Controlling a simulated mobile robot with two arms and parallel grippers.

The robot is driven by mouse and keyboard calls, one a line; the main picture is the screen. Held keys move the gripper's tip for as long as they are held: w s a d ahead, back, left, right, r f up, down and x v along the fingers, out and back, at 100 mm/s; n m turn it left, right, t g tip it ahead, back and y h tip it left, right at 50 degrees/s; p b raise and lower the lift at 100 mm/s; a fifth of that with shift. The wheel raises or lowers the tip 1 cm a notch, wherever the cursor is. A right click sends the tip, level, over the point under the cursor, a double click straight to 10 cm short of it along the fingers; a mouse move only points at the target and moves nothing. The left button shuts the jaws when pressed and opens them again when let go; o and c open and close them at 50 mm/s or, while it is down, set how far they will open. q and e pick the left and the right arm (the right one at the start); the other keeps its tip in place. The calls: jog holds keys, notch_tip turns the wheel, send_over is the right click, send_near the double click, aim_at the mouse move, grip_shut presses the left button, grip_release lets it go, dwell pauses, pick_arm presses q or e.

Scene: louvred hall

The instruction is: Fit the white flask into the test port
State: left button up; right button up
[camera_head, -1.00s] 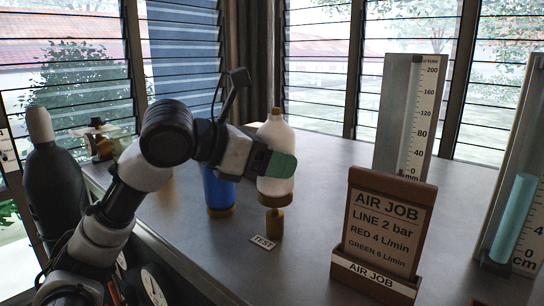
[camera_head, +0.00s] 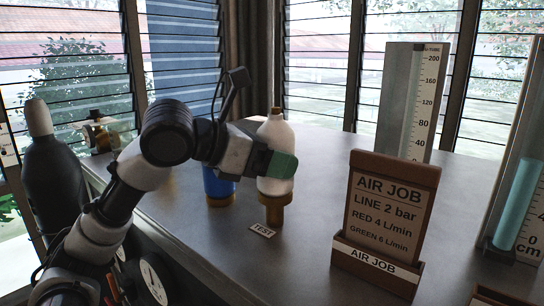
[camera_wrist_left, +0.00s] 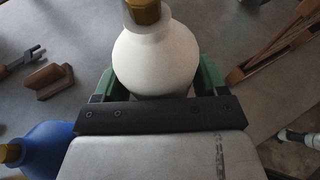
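The white flask (camera_head: 277,135) is upright, with a brass cap on top and brass at its foot. My left gripper (camera_head: 276,164) is shut around its body with green fingertips. In the left wrist view the fingers sit on both sides of the flask (camera_wrist_left: 155,55). Below the flask, the brass test port (camera_head: 271,216) stands on the bench beside the TEST label (camera_head: 262,230).
A blue flask (camera_head: 217,185) stands close on the left. The AIR JOB sign (camera_head: 386,218) stands to the right, with a scale gauge (camera_head: 397,100) behind it and a teal tube gauge (camera_head: 518,205) at the right edge. The bench behind the flask is clear.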

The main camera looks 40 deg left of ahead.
aim_at(264, 129)
pick_arm(q)
jog(key=o, duration=0.4)
jog(key=s+r+p, duration=0.1)
jog(key=r, duration=0.1)
jog(key=s+a+r+p, duration=0.1)
jog(key=r, duration=0.1)
jog(key=s+a+r+p, duration=0.1)
jog(key=shift+s+r, duration=0.2)
jog(key=shift+r, duration=0.2)
